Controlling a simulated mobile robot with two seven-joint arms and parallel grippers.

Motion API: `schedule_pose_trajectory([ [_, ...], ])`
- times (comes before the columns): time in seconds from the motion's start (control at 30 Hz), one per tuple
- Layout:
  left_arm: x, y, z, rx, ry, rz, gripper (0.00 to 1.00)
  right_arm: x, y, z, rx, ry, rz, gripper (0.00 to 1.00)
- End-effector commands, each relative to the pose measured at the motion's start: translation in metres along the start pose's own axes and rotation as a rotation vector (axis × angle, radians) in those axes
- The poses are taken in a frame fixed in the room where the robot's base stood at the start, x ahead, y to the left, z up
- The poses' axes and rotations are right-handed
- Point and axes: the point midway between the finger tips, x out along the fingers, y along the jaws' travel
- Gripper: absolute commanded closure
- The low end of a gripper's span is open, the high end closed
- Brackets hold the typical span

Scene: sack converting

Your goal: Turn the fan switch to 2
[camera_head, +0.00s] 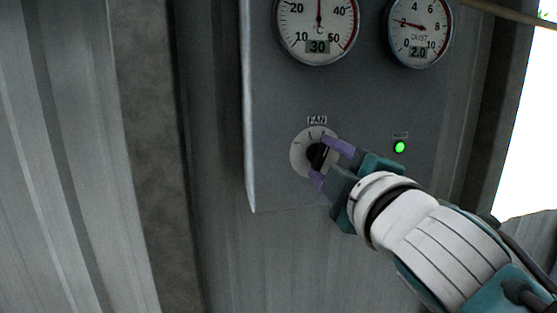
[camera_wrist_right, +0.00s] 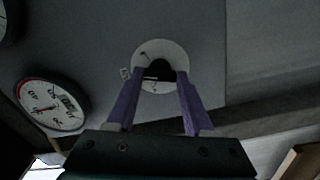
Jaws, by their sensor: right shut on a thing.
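The fan switch is a black knob (camera_head: 317,154) on a round pale dial plate (camera_head: 299,152) under a "FAN" label (camera_head: 317,120) on a grey panel. My right gripper (camera_head: 328,161) reaches in from the lower right, its purple fingers shut on the knob, one on each side. In the right wrist view the black knob (camera_wrist_right: 160,71) sits between the two fingertips (camera_wrist_right: 161,78), in front of the pale dial plate (camera_wrist_right: 160,52). The fingers hide part of the dial marks, and I cannot read which number the knob points to. My left gripper is not in view.
Two round gauges are above on the grey panel (camera_head: 270,185): a temperature gauge (camera_head: 317,22) reading 30 and a dust gauge (camera_head: 419,28) reading 2.0. A green light (camera_head: 400,147) glows right of the knob. Corrugated wall (camera_head: 60,160) is at left, a bright opening at right.

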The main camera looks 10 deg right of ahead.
Motion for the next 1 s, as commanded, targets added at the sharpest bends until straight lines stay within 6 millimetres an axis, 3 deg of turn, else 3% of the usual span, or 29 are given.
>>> schedule_pose_trajectory([
  [0.07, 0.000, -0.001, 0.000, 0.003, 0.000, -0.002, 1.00, 0.000, 0.000, 0.000, -0.001, 0.000, 0.000, 1.00],
  [0.1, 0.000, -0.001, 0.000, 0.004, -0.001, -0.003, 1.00, 0.000, 0.000, 0.000, -0.001, 0.000, 0.000, 0.44],
  [0.33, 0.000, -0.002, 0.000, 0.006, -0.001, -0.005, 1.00, 0.000, 0.000, 0.000, -0.001, 0.000, 0.000, 0.18],
  [0.67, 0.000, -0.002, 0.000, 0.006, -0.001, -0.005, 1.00, -0.004, -0.001, 0.000, -0.002, 0.000, -0.001, 0.18],
  [1.0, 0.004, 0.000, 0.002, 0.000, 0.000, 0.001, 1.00, -0.061, -0.003, 0.001, -0.001, 0.000, -0.003, 0.18],
])
